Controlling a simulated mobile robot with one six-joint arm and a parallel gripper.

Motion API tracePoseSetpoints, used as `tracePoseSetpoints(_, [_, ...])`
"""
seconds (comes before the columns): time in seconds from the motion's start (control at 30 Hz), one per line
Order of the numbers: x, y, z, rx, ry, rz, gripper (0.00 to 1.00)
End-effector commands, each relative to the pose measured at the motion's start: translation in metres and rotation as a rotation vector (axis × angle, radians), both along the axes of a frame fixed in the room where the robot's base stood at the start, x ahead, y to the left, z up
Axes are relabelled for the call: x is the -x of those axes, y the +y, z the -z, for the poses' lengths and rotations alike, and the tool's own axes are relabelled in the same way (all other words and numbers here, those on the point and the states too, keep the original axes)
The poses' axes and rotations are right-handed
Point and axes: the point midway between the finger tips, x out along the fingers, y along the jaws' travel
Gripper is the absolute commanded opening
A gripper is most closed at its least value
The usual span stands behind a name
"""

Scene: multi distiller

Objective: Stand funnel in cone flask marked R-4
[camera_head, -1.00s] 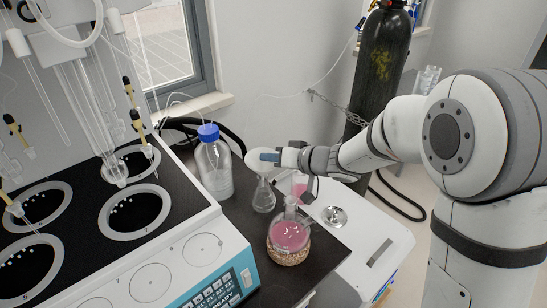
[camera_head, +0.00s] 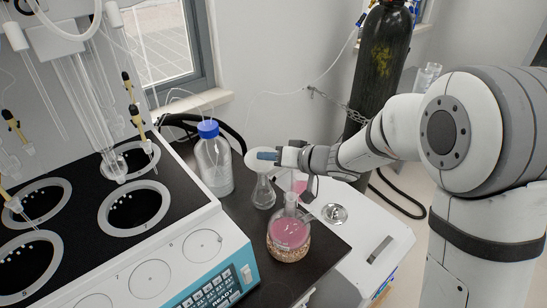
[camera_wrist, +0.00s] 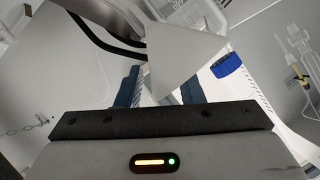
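A white funnel (camera_head: 257,161) is held by my gripper (camera_head: 268,156), whose blue fingertips sit at its right side in the head view. The wrist view shows its wide pale cone (camera_wrist: 183,45) by the fingers. The clear cone flask (camera_head: 263,195) stands upright on the dark bench, directly below the funnel in the head view. The stem is hard to see, and I cannot tell whether it is inside the neck. No R-4 marking is readable.
A blue-capped bottle (camera_head: 214,165) stands close left of the flask. A round flask with pink liquid (camera_head: 289,236) sits in front on a ring. A white device with a small round metal plate (camera_head: 334,214) is at right. The multi distiller (camera_head: 185,248) fills the left.

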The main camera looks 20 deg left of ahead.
Motion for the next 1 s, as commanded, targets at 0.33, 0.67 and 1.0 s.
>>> tracePoseSetpoints(0.33, [0.001, -0.005, -0.003, 0.000, -0.001, 0.001, 0.38])
tracePoseSetpoints(0.67, [0.013, -0.052, -0.024, -0.001, -0.001, 0.004, 0.38])
tracePoseSetpoints(1.0, [0.019, -0.070, -0.030, 0.000, 0.000, 0.000, 0.38])
